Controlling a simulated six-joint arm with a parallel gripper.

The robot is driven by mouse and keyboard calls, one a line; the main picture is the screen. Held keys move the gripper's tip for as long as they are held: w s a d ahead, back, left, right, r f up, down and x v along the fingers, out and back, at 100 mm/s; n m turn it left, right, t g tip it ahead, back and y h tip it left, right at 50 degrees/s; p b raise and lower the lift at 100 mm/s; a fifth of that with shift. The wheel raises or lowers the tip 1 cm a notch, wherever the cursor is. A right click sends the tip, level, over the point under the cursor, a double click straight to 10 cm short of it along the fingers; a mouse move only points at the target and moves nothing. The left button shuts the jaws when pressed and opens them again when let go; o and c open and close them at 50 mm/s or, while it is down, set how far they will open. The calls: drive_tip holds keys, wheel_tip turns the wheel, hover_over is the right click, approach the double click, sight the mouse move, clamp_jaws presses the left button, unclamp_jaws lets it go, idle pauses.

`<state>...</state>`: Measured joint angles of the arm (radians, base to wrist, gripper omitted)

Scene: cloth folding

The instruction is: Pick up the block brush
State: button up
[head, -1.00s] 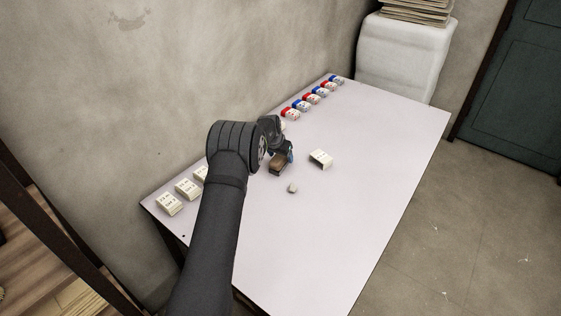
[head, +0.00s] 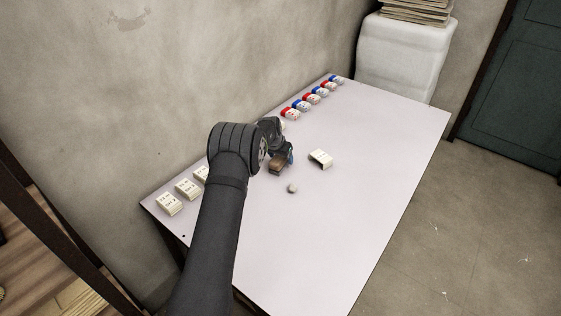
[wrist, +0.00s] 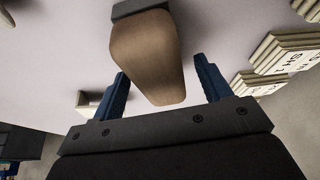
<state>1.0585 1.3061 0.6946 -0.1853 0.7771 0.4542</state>
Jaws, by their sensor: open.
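The block brush (head: 277,168) lies on the white table, its brown wooden body partly hidden by my gripper (head: 287,158) in the head view. In the wrist view, the brush's tapered brown wooden part (wrist: 148,55) reaches in between the two blue fingers of my gripper (wrist: 161,68), with a dark grey part at its far end. The fingers are open, with a visible gap on each side of the wood. The brush's underside is hidden.
A small grey lump (head: 292,188) and a cream block with markings (head: 320,158) lie close by. Several cream blocks (head: 168,204) and several red and blue items (head: 312,92) line the wall side. The table's right side (head: 390,150) is clear.

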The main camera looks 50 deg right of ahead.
drive_tip(key=c, duration=1.1)
